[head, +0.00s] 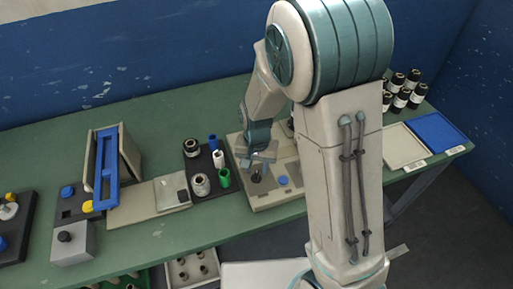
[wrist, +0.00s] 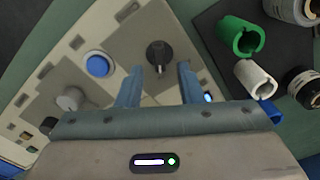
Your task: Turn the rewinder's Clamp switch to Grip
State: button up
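The rewinder (head: 262,200) is a beige machine on the green table, partly behind my arm in the head view; its panel (wrist: 115,25) fills the upper left of the wrist view. A black switch knob (wrist: 160,54) stands on it, also visible in the head view (head: 257,174). A blue button (wrist: 98,65) and a grey knob (wrist: 70,98) are nearby. No label is readable, so I cannot tell which knob is Clamp. My gripper (wrist: 160,70) is open and empty, above the panel, with the black knob just beyond and between its fingertips. It also shows in the head view (head: 262,157).
A dark tray (head: 198,172) beside the rewinder holds green, white and blue sleeves and rolls. Left stands a machine with a blue frame (head: 105,168). Black bottles (head: 402,90), a white tray (head: 402,146) and a blue tray (head: 438,132) are at right.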

aim_at(257, 172)
notch_tip(257, 172, up, 12)
dwell(0.3)
jog(key=shift+f, duration=0.1)
dwell(0.3)
